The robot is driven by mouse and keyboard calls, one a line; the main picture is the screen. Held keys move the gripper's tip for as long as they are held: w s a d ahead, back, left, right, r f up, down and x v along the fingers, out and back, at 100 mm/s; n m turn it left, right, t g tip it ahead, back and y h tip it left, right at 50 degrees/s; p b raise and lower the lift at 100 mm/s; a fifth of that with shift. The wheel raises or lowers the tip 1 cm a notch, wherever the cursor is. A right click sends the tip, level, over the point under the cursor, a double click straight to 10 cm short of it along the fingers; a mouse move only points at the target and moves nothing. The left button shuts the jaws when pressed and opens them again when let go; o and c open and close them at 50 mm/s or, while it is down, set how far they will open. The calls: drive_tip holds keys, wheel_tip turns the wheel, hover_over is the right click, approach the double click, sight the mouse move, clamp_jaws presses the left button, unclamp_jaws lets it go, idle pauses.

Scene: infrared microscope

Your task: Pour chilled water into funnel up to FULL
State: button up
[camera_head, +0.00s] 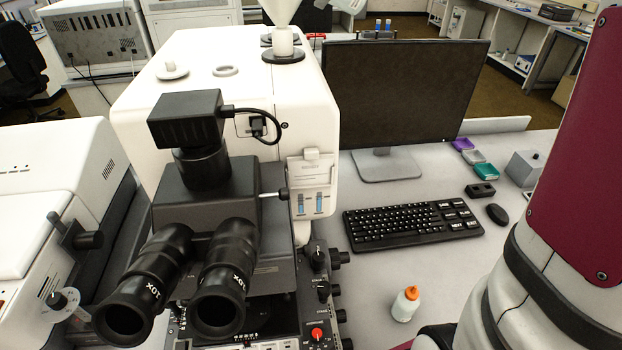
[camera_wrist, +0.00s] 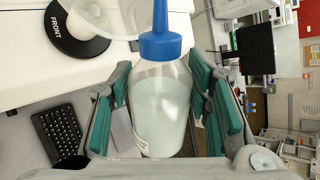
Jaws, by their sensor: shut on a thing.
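My gripper (camera_wrist: 161,85) is shut on a clear squeeze bottle (camera_wrist: 160,115) with a blue nozzle cap (camera_wrist: 160,40). Pale liquid shows inside the bottle. A white translucent funnel (camera_wrist: 108,14) is at the top left of the wrist view, with the blue cap close beside its rim; I cannot tell whether they touch. In the head view the funnel (camera_head: 280,10) sits on top of the white microscope housing (camera_head: 230,110), cut off by the picture's top edge. Two blue level gauges (camera_head: 310,203) are on the housing's front right; their markings are too small to read.
A second bottle with an orange cap (camera_head: 411,293) stands on the bench. A monitor (camera_head: 400,95), keyboard (camera_head: 411,222) and mouse (camera_head: 497,214) are right of the microscope. Black eyepieces (camera_head: 222,280) stick out in front.

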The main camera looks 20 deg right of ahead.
drive_tip(key=shift+s+r+p, duration=0.2)
drive_tip(key=shift+p, duration=0.25)
drive_tip(key=shift+d+r+n+h+p, duration=0.1)
drive_tip(key=shift+r+n+h+p, duration=0.3)
drive_tip(key=shift+h+p, duration=0.35)
idle(1.6)
drive_tip(key=shift+r+n+g+h+p, duration=0.3)
drive_tip(key=shift+r+n+h+p, duration=0.4)
drive_tip(key=shift+h+p, duration=0.3)
idle(4.2)
